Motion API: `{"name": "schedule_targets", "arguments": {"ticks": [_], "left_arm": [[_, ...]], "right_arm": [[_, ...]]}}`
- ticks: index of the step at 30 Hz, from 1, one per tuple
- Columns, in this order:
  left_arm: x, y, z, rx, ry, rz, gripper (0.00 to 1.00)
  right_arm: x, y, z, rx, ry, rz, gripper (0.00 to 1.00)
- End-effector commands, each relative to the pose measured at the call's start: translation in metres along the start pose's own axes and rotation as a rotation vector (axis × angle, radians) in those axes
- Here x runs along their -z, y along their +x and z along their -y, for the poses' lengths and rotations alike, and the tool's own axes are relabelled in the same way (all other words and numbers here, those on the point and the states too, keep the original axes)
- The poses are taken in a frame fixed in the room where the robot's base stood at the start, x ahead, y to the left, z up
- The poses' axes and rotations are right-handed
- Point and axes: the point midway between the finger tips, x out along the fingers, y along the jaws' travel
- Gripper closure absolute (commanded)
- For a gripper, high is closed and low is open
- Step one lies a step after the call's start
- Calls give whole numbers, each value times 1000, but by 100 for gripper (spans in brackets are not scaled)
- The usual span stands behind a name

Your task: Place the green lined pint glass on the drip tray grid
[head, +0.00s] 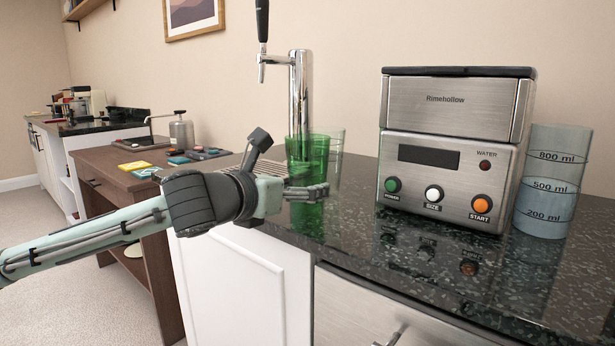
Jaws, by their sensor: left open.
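The green glass (307,152) stands upright on the dark counter, in front of the chrome beer tap. Its lower part is partly hidden by a finger of my left gripper, and a green reflection shows below. My left gripper (288,166) is open at the glass's left side, with one finger raised and the other low across the glass's base. I cannot tell whether it touches the glass. The slatted drip tray grid (271,168) shows behind my gripper, left of the glass and partly hidden. My right gripper is out of view.
A chrome tap (299,95) rises behind the green glass, and a clear glass (336,150) stands just right of it. A steel ice machine (455,150) and a measuring jug (548,180) stand further right. A wooden desk (120,165) is at left.

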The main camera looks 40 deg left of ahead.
Motion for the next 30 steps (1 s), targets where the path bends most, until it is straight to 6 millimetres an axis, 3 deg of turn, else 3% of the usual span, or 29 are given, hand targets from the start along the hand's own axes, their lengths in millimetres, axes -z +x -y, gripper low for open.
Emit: {"name": "schedule_targets", "arguments": {"ticks": [12, 23, 30], "left_arm": [[4, 44, -2, -4, 7, -2, 16], [1, 49, -1, -1, 1, 0, 16], [1, 49, -1, -1, 0, 0, 44]], "right_arm": [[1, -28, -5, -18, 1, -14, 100], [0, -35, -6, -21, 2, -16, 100], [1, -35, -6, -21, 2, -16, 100]]}}
